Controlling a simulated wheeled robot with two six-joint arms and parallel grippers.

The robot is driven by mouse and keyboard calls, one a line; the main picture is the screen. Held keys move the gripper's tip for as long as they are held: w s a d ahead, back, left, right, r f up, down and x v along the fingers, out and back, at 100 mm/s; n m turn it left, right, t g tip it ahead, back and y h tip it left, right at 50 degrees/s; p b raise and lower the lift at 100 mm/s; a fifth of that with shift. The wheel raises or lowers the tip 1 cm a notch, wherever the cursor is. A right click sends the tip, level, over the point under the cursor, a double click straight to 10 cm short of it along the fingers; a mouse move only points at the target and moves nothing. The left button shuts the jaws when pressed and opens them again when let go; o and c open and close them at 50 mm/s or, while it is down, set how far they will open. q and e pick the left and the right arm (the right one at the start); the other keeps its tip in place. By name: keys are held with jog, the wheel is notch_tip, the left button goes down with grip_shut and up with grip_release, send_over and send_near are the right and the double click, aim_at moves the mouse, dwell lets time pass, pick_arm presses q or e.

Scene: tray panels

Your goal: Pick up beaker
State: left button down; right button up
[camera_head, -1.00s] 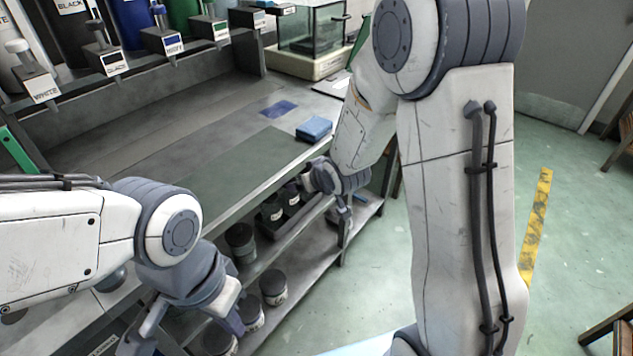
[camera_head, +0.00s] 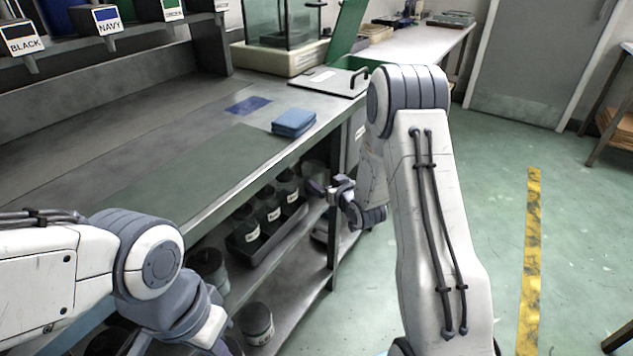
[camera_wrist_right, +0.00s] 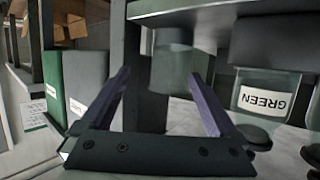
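In the right wrist view the beaker (camera_wrist_right: 172,68) shows between and beyond the two finger tips. My right gripper (camera_head: 326,188) is open, close to the beaker on its right side. In the right wrist view its fingers (camera_wrist_right: 157,76) are spread with nothing clamped; whether they touch the glass I cannot tell. My left gripper (camera_head: 185,340) is cut off by the bottom edge, and its fingers are mostly hidden.
Dark jars in a black tray (camera_head: 262,240) stand beside the beaker on the lower shelf. A jar labelled GREEN (camera_wrist_right: 265,95) is close to the right finger in the wrist view. The bench top (camera_head: 215,180) overhangs. A blue cloth (camera_head: 293,122) lies on it.

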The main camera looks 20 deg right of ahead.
aim_at(316, 181)
jog(key=shift+n+y, duration=0.4)
jog(key=w+a, duration=0.1)
jog(key=w+a+f, duration=0.2)
jog(key=w, duration=0.1)
jog(key=shift+w+d, duration=0.1)
jog(key=shift+w, duration=0.25)
jog(key=b+x, duration=0.1)
jog(key=x, duration=0.3)
jog(key=shift+r, duration=0.2)
jog(key=c, duration=1.1)
pick_arm(q)
jog(key=shift+w+a+f, duration=0.1)
jog(key=shift+w+f, duration=0.15)
jog(key=shift+f, duration=0.25)
jog(key=shift+w+f, duration=0.2)
jog(key=shift+f, duration=0.3)
jog(key=shift+r, duration=0.1)
pick_arm(e)
jog(key=shift+r, duration=0.2)
jog(key=shift+c, duration=0.2)
